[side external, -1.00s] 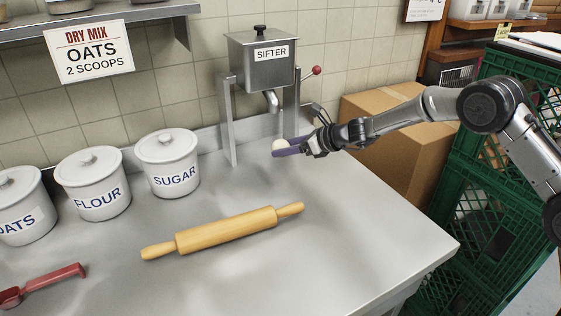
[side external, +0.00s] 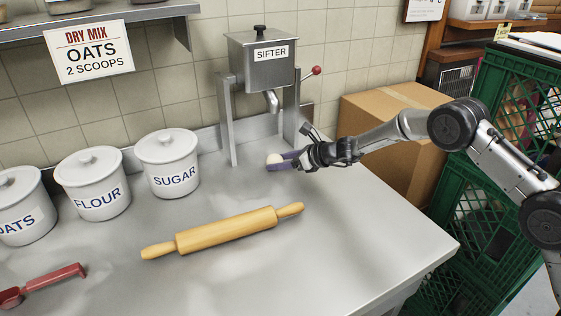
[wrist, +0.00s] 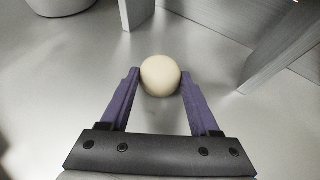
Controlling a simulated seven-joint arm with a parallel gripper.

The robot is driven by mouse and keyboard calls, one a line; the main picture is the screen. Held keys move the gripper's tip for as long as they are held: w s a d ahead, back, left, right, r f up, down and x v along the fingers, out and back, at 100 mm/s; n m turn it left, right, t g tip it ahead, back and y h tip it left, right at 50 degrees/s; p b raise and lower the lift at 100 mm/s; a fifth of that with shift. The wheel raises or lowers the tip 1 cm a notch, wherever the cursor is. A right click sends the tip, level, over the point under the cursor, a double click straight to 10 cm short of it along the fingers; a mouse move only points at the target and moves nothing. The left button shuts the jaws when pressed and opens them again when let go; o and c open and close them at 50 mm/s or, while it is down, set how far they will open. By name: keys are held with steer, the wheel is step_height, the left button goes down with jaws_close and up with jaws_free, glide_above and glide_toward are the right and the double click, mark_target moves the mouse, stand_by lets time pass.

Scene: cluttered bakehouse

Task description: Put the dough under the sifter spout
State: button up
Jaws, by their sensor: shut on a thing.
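The dough (side external: 273,158) is a small pale ball. My gripper (side external: 277,163) is shut on it, with a purple finger on either side. In the wrist view the dough (wrist: 161,76) sits between the two fingertips (wrist: 160,83). The grey metal sifter (side external: 263,62) stands on two legs at the back of the counter. Its spout (side external: 271,101) points down, and the dough is below it in the side view, low and close to the counter top. I cannot tell whether the dough touches the counter.
A wooden rolling pin (side external: 226,231) lies on the counter (side external: 340,250) in front. White canisters, with the sugar one (side external: 167,164) nearest, stand to the left. A sifter leg (side external: 228,125) is close left of the dough. A cardboard box (side external: 385,135) and green crates (side external: 455,190) are at right.

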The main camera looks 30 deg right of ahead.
steer(key=o, duration=1)
